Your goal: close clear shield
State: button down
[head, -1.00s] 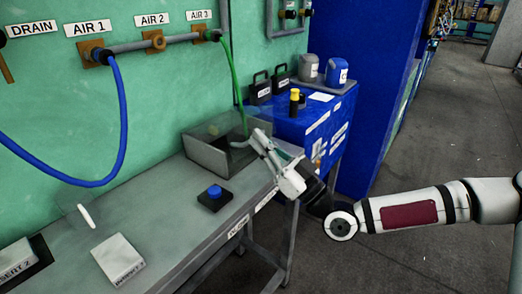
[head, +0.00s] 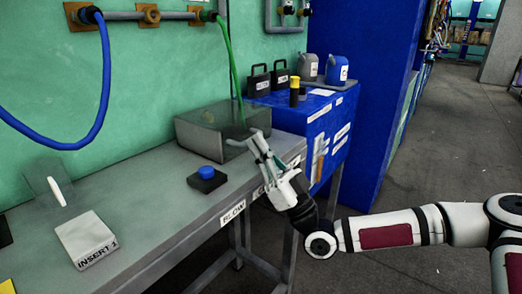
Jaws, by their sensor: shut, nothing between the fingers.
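A clear panel with a white handle (head: 57,190) stands tilted on the bench at the left, behind the Insert 1 block. A grey box (head: 205,140) at the far end of the bench has see-through upper parts, and a green hose runs down into it. I cannot tell how the clear part of the box is set. My gripper (head: 255,146) is at the front right corner of the grey box, with its fingers pointing up and left. It is shut and holds nothing. I cannot tell whether its tips touch the box.
A blue button on a black base (head: 207,179) and the Insert 1 block (head: 86,239) sit on the grey bench (head: 150,215). A blue cabinet (head: 320,120) with bottles and canisters stands beyond the box. A blue hose (head: 100,100) hangs at left. The floor at right is clear.

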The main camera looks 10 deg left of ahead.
jog(key=shift+f+g, duration=0.3)
jog(key=shift+f, duration=0.05)
dwell(0.4)
